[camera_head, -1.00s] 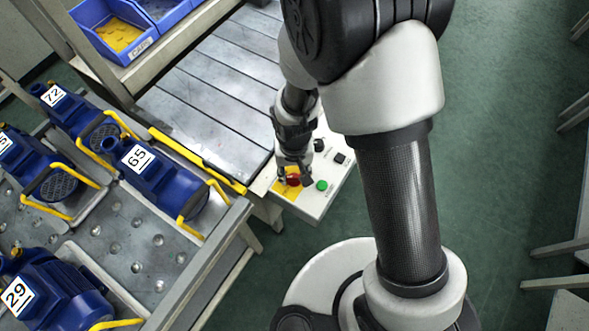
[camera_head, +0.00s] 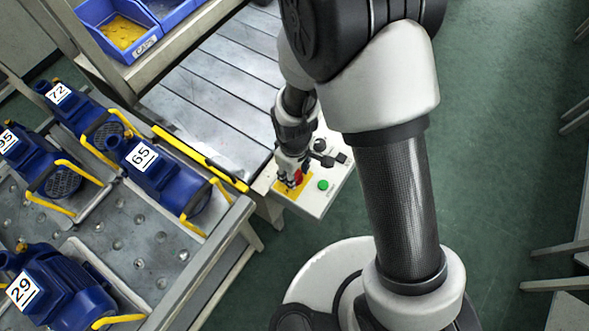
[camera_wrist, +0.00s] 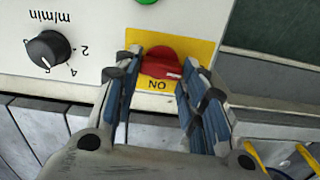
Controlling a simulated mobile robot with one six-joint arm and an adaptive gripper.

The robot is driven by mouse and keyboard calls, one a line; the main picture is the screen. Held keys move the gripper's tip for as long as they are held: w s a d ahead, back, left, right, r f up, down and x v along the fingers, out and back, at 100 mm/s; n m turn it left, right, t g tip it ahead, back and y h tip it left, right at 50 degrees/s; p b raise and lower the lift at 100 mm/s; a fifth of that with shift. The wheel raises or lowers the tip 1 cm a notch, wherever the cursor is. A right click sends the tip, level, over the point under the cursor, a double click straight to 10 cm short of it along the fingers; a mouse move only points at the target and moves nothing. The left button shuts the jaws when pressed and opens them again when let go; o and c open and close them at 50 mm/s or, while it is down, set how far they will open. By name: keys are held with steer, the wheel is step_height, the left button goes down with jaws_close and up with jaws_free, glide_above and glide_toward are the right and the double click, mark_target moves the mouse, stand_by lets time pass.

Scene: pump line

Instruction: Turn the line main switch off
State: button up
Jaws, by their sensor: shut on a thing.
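The main switch is a red rotary knob (camera_wrist: 161,66) on a yellow plate (camera_wrist: 201,46) at the edge of the pale control box (camera_head: 315,204). An upside-down "ON" label shows beside it in the wrist view. My gripper (camera_wrist: 168,70) reaches over the plate with one blue-padded finger on each side of the knob and is shut on it. In the head view, the red knob (camera_head: 298,178) shows partly behind the fingers. Its exact turn position is hard to tell there.
A green button (camera_head: 323,185) and a black speed dial (camera_wrist: 48,49) marked "m/min" sit on the same box. Blue pumps (camera_head: 150,165) with yellow handles stand on a tray at left.

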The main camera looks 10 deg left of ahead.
steer(key=shift+n, duration=0.6)
steer(key=o, duration=1.1)
steer(key=shift+c, duration=0.2)
steer(key=shift+r, duration=0.1)
step_height(320, 180, up, 12)
